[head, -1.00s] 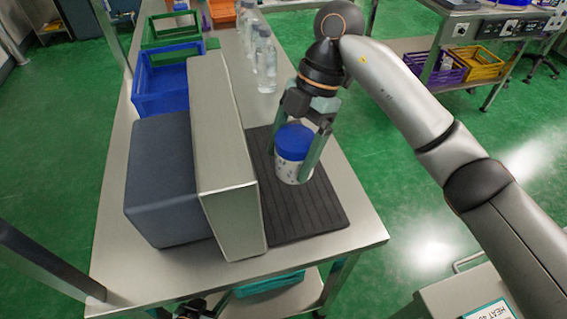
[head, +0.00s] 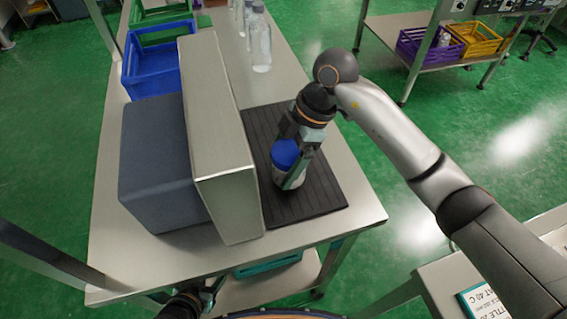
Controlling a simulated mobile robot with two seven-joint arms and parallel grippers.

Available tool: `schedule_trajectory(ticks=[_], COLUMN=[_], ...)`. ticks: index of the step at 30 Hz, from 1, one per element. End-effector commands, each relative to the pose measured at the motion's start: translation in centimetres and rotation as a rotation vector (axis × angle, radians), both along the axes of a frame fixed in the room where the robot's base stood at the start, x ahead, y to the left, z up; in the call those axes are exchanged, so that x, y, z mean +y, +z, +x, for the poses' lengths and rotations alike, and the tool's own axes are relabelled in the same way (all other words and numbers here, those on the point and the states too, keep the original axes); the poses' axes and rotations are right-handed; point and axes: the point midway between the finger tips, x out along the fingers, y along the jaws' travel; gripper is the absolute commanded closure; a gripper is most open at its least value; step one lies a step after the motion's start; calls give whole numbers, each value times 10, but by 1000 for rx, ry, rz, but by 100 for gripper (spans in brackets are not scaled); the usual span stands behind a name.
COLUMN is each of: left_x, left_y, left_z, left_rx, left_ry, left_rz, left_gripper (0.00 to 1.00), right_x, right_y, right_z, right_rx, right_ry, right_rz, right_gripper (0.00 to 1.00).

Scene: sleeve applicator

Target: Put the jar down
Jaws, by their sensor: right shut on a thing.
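The jar (head: 286,158) is white with a blue lid. It is at the black ribbed mat (head: 305,205) on the steel table, to the right of the steel box. My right gripper (head: 292,178) is shut on the jar from above, one finger in front of it. I cannot tell whether the jar's base touches the mat. My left gripper (head: 208,296) is low at the bottom edge, below the table top and partly cut off; its jaws are not clear.
A steel box (head: 228,200) with a dark grey block (head: 158,165) stands left of the mat. A blue crate (head: 160,72) and several clear bottles (head: 260,40) stand farther back. The mat's front is bare. A placard (head: 485,303) lies at bottom right.

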Motion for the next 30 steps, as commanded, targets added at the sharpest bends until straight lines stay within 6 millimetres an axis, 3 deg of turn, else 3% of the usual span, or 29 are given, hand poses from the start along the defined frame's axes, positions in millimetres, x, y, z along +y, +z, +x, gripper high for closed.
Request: schedule_trajectory(ticks=[3,12,13,15,25,30], left_x=[0,0,0,0,0,0], left_y=[0,-1,-1,-1,0,-1], left_z=[0,0,0,0,-1,-1], left_rx=[1,1,1,1,1,1], left_ry=[0,0,0,0,0,0], left_rz=[0,0,0,0,0,0], left_gripper=[50,50,50,50,50,50], right_x=[0,0,0,0,-1,-10], right_y=[-14,-15,-15,-15,-11,11], right_z=[0,0,0,0,1,4], right_rx=[1,-1,-1,-1,-2,-6], right_ry=[0,1,1,1,1,0], right_rz=[0,0,-1,-1,-1,0], right_gripper=[85,85,10,2,0,0])
